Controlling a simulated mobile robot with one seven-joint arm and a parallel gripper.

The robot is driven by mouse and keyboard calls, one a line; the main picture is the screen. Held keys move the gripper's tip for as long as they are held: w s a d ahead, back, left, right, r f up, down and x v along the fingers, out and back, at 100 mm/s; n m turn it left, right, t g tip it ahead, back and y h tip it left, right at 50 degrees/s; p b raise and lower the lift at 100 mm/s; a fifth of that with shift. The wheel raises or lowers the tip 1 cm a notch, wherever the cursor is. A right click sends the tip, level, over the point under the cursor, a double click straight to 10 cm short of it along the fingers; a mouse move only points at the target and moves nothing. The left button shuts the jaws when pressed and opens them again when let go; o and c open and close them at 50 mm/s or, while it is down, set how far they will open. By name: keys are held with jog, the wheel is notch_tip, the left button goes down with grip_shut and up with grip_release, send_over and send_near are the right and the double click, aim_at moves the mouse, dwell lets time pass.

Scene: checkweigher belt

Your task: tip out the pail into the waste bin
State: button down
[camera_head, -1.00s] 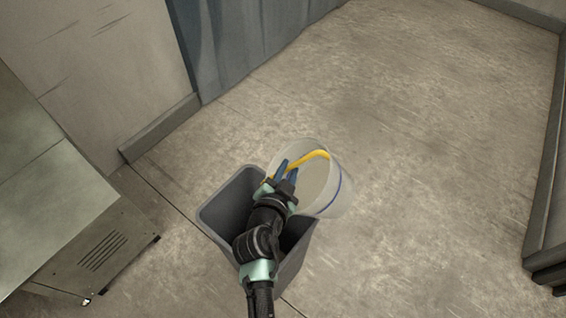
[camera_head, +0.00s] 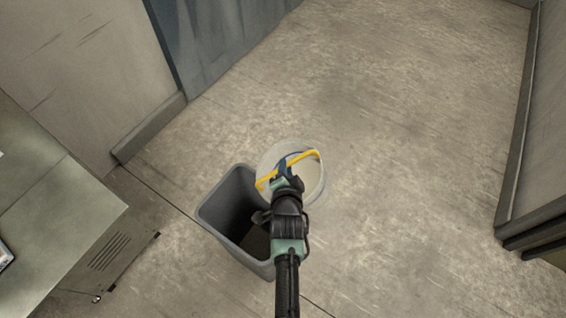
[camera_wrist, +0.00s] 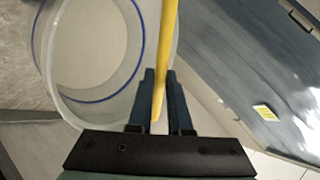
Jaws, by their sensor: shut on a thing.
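The pail (camera_head: 313,190) is translucent white with a blue line and a yellow handle. My gripper (camera_head: 284,168) is shut on the yellow handle; the wrist view shows the handle between the dark blue fingers (camera_wrist: 158,100). In the wrist view the pail (camera_wrist: 95,60) is open toward the camera, and its pale inside shows no distinct contents. The grey waste bin (camera_head: 212,212) stands on the floor, open at the top. In the head view the pail is up and to the right of the bin's opening, overlapping its upper right edge. My arm hides part of the bin.
A metal cabinet (camera_head: 75,225) stands at the left. A blue panel (camera_head: 215,40) and a wall (camera_head: 90,50) are at the back left. A dark-edged structure (camera_head: 520,130) runs along the right. The floor (camera_head: 400,120) between is clear.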

jog(key=shift+w+d+r, duration=0.2)
jog(key=shift+d+r, duration=0.1)
jog(key=shift+d, duration=0.1)
jog(key=shift+d+m, duration=0.15)
jog(key=shift+m, duration=0.15)
jog(key=shift+w+d+r+m+y+b, duration=0.1)
jog(key=shift+d+r+m+y+b, duration=0.2)
jog(key=shift+y+b, duration=0.35)
jog(key=shift+d, duration=0.1)
jog(key=shift+r, duration=0.1)
